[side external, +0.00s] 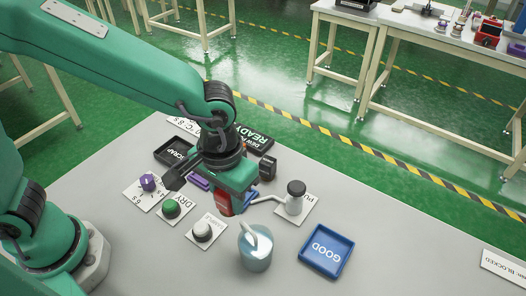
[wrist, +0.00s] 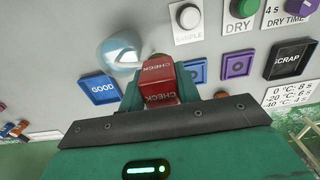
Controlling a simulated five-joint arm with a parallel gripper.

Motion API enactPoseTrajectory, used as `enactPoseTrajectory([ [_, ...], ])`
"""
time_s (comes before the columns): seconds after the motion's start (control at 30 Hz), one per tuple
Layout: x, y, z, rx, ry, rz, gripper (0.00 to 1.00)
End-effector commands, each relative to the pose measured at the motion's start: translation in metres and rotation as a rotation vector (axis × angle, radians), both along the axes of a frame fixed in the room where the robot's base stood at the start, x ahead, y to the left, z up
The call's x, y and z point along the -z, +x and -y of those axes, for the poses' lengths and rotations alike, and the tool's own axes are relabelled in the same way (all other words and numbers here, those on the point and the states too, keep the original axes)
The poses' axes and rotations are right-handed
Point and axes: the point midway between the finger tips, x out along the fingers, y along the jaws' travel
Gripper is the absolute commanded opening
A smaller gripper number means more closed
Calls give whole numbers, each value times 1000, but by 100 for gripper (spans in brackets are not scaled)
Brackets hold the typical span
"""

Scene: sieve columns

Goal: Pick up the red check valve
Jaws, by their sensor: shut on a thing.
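The red check valve (side external: 222,203) is a red block; white CHECK lettering shows on its faces in the wrist view (wrist: 161,86). My gripper (side external: 236,203) is shut on it, with a green finger on either side of the valve. The fingers (wrist: 158,78) also show in the wrist view. In the side view the gripper hides part of the valve. I cannot tell how far the valve is from the table top.
A blue GOOD tray (side external: 344,242) is at front right, a black SCRAP tray (side external: 163,158) at back left. A pale blue rounded vessel (side external: 254,256) stands close in front. Green DRY (side external: 170,208) and white SAMPLE (side external: 202,231) buttons lie left; a dark-topped post (side external: 296,188) stands right.

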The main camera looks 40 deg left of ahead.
Motion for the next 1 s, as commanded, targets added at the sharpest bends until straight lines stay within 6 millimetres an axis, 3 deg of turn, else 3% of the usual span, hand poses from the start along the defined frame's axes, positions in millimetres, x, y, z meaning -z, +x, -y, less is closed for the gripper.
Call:
enactPoseTrajectory([
  [0.73,-2,-2,1,0,0,0,4],
  [1.0,-7,16,-12,-5,-1,1,4],
])
